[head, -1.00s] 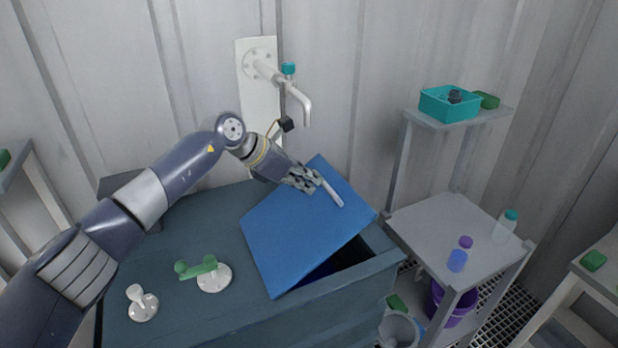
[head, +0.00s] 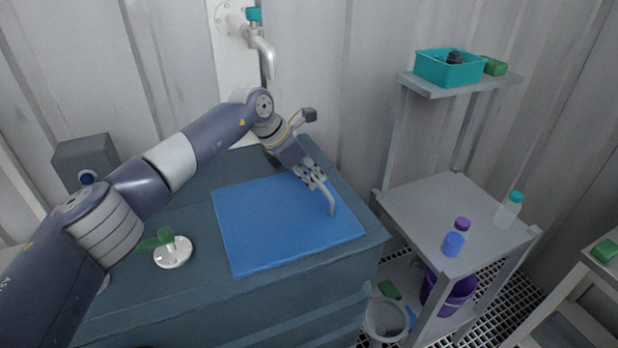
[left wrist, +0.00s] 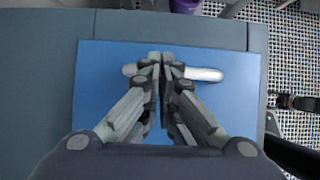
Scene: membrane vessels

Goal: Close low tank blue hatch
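The blue hatch (head: 275,235) lies flat on top of the low dark blue-grey tank (head: 300,295), with no open gap showing at its edges. Its pale bar handle (head: 331,203) is near the right side; the handle (left wrist: 205,74) also shows in the left wrist view on both sides of my fingers. My left gripper (head: 316,178) is at the handle, its fingertips (left wrist: 160,60) close together and in front of the bar. The fingers look shut and not clamped across the bar. I cannot tell whether they touch it. My right gripper is not in view.
A green-handled valve (head: 172,250) stands on the tank left of the hatch. A wall tap (head: 262,50) is behind. A grey shelf (head: 430,205) with bottles, a teal bin (head: 447,70) and a purple bucket (head: 460,290) stands to the right.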

